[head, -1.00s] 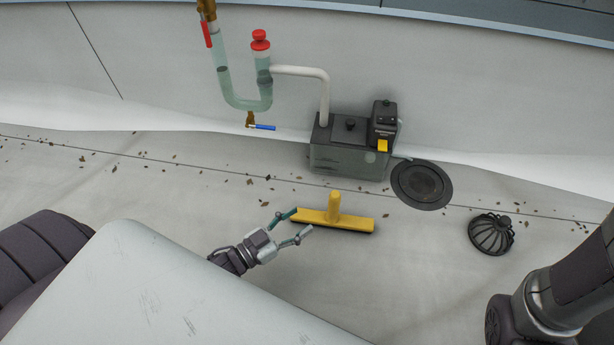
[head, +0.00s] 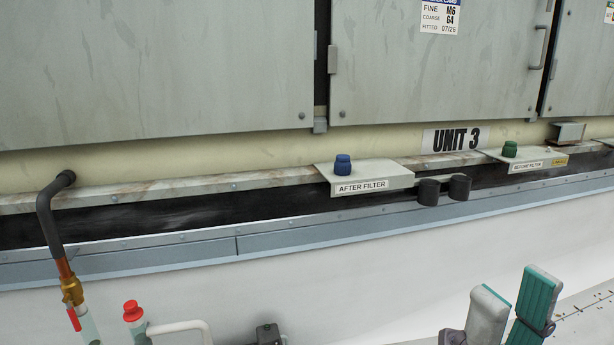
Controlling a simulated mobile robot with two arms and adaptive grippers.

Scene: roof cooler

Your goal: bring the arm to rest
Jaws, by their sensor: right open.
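My right gripper (head: 514,286) is at the bottom right of the head view. Its two fingers with teal pads point up and stand apart, with nothing between them. It shows in front of the pale wall below the unit, apart from the ledge and its boxes. The rest of the right arm is mostly below the frame. My left gripper is not in view.
Grey cabinet doors (head: 150,70) fill the top. Below are an "AFTER FILTER" box (head: 372,173) with a blue knob and a "BEFORE FILTER" box (head: 522,158) with a green knob. A copper pipe (head: 64,268) and red cap (head: 132,311) are lower left.

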